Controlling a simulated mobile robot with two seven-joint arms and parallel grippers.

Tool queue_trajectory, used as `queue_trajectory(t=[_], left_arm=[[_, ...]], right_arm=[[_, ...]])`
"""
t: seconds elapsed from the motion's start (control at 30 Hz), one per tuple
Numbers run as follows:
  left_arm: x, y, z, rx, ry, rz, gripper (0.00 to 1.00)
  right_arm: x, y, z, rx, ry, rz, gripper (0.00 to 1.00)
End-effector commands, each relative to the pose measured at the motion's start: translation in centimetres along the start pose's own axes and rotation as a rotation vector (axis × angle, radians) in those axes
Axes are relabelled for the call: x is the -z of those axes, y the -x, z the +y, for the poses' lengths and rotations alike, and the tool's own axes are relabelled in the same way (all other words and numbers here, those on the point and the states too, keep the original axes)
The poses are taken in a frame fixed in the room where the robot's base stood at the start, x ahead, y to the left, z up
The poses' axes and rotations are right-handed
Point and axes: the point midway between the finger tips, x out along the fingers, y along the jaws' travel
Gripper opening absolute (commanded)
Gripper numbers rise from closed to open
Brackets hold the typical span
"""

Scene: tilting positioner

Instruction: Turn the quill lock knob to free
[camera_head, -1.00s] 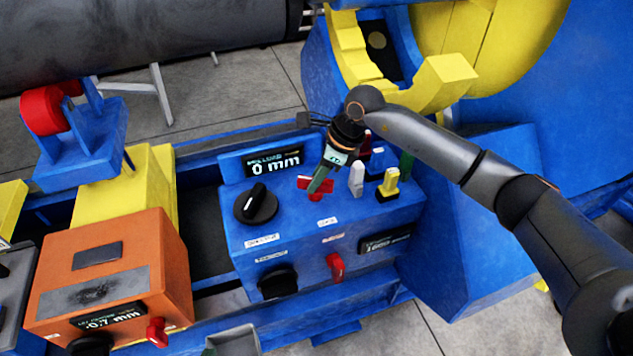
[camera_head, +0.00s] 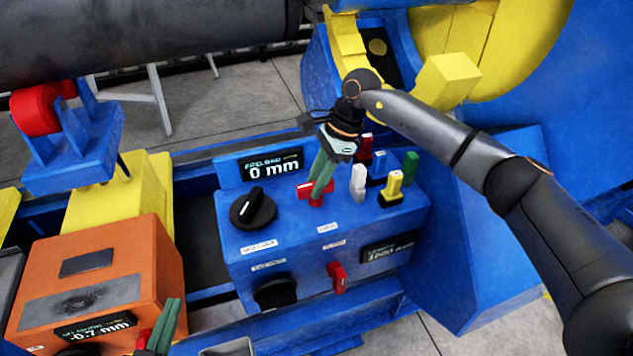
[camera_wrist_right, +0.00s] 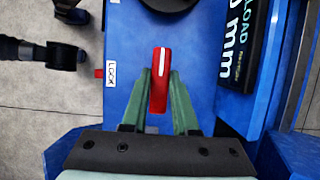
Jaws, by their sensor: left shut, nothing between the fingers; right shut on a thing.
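The red knob (camera_head: 305,191) stands on top of the blue console (camera_head: 290,240), and I take it to be the quill lock knob. In the right wrist view it is a red bar (camera_wrist_right: 159,92) with a white line along it, beside a "LOCK" label (camera_wrist_right: 111,74). My right gripper (camera_head: 319,186) points down with its green fingers on both sides of the bar, shut on it; the fingers (camera_wrist_right: 162,98) hide part of its sides. My left gripper (camera_head: 172,308) is shut and empty at the lower left, beside the orange box.
On the console are a black dial (camera_head: 253,208), a white lever (camera_head: 358,182), a yellow lever (camera_head: 392,186), a green lever (camera_head: 411,163) and a "0 mm" display (camera_head: 272,167). A red handle (camera_head: 337,277) is on its front. The orange box (camera_head: 95,275) stands left.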

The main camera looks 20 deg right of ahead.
Motion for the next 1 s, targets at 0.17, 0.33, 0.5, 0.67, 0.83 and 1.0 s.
queue_trajectory(t=[0.17, 0.33, 0.5, 0.67, 0.83, 1.0], left_arm=[[0.2, 0.0, 0.0, 0.000, -0.002, 0.007, 0.00], [0.2, 0.0, 0.0, 0.000, -0.002, 0.006, 0.00], [0.1, 0.0, 0.0, 0.000, -0.002, 0.006, 0.00], [0.1, 0.0, 0.0, 0.000, -0.001, 0.005, 0.00], [0.1, 0.0, 0.0, 0.000, -0.001, 0.004, 0.00], [0.0, 0.0, 0.0, -0.001, 0.003, -0.009, 0.00]], right_arm=[[0.0, 0.1, 0.0, -0.001, 0.007, 0.002, 0.00], [0.0, 0.1, 0.0, -0.001, 0.007, 0.002, 0.00], [0.0, 0.1, 0.0, -0.001, 0.006, 0.002, 0.43], [0.0, 0.1, 0.0, -0.001, 0.005, 0.001, 0.57], [0.0, 0.0, 0.0, -0.001, 0.004, 0.001, 0.57], [0.0, 1.1, -0.1, 0.002, 0.004, 0.001, 0.57]])
